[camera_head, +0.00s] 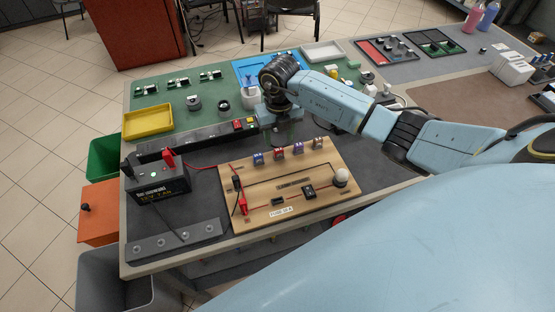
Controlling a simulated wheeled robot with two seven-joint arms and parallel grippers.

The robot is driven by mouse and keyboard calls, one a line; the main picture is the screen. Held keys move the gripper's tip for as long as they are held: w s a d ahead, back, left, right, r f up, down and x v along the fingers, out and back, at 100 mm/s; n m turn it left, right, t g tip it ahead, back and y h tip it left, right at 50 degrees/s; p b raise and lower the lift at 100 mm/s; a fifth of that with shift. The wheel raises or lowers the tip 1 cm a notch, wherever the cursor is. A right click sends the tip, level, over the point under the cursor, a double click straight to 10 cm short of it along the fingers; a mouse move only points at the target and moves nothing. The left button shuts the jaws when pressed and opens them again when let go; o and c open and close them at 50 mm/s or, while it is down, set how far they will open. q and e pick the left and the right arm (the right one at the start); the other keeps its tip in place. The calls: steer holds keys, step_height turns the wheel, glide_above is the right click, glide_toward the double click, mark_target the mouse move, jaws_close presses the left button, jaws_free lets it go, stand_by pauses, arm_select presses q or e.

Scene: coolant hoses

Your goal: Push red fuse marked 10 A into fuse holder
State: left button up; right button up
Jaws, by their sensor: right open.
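A wooden fuse board (262,187) lies on the dark bench mat. A row of small coloured fuses stands along its far edge: a blue one (258,158), a red one (280,153), a purple one (298,147) and a reddish-brown one (317,143). Their markings are too small to read. A small dark piece (293,183) in the board's middle looks like the fuse holder; I see no fuse in it. My right gripper (285,139) is open, pointing down just behind the fuse row, partly hidden by its own wrist. My left gripper is not in view.
A black battery (158,182) with red and black leads stands left of the board. A bulb (341,177) and a black switch (308,192) sit on the board. A yellow tray (148,122) and a dark power strip lie behind. A metal bar (175,240) lies front left.

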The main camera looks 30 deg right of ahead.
mark_target(279, 149)
step_height(279, 149, down, 6)
steer(key=b, duration=0.3)
steer(key=shift+b, duration=0.4)
steer(key=shift+r, duration=0.1)
stand_by(0.7)
steer(key=shift+c, duration=0.5)
jaws_close()
steer(key=shift+r+p, duration=0.15)
steer(key=shift+p, duration=0.25)
steer(key=shift+r+p, duration=2.35)
steer(key=shift+r, duration=0.5)
